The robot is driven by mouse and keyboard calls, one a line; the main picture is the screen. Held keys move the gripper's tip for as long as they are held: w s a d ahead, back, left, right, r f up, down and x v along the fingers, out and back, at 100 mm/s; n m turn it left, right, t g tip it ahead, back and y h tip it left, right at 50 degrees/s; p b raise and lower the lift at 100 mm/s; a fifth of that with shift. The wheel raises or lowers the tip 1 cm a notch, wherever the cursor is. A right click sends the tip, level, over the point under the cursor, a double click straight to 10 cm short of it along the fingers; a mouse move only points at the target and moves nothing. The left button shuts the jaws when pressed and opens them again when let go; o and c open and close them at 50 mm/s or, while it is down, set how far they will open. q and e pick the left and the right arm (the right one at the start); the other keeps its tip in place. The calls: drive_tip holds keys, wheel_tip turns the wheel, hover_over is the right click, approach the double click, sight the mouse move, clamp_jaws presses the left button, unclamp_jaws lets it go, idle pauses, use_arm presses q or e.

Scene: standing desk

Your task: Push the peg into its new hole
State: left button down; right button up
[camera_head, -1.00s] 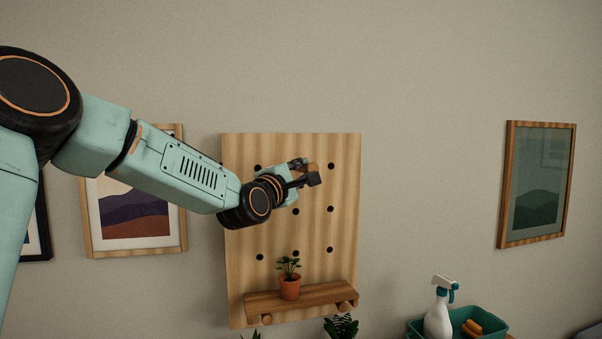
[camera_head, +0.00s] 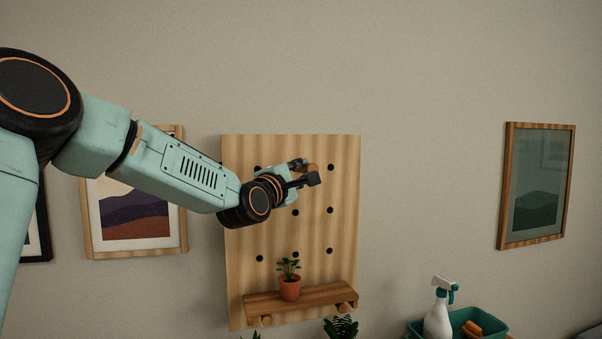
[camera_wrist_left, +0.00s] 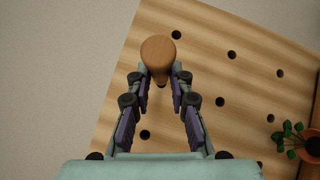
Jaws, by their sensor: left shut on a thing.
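The wooden pegboard (camera_head: 340,230) hangs on the wall, with several dark holes in it. My left gripper (camera_head: 307,175) is in front of its upper middle part. It is shut on a wooden peg (camera_head: 314,168), mostly hidden by the fingers in the head view. In the left wrist view, the peg's round end (camera_wrist_left: 158,50) shows between the fingertips (camera_wrist_left: 160,78), over the board. Whether the peg's tip is in a hole cannot be told. Open holes show around it, such as one hole (camera_wrist_left: 231,54) to the right. My right gripper is out of view.
A small shelf (camera_head: 325,294) rests on pegs low on the board and bears a potted plant (camera_head: 290,288). Framed pictures hang left (camera_head: 135,240) and right (camera_head: 540,185). A spray bottle (camera_head: 438,318) and a teal bin (camera_head: 490,322) stand at the lower right.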

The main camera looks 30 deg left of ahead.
use_arm(q)
drive_tip(key=shift+w+a, duration=0.1)
drive_tip(key=shift+a, duration=0.05)
drive_tip(key=shift+w+a+f, duration=0.15)
drive_tip(key=shift+w+a, duration=0.15)
drive_tip(key=shift+w+a+f, duration=0.1)
drive_tip(key=shift+w+a, duration=0.95)
drive_tip(key=shift+a, duration=0.25)
idle(0.3)
drive_tip(key=c, duration=1.1)
unclamp_jaws()
drive_tip(key=shift+s, duration=0.1)
approach(298, 170)
drive_tip(key=x, duration=0.2)
drive_tip(key=shift+s+a, duration=0.1)
drive_tip(key=shift+s, duration=0.05)
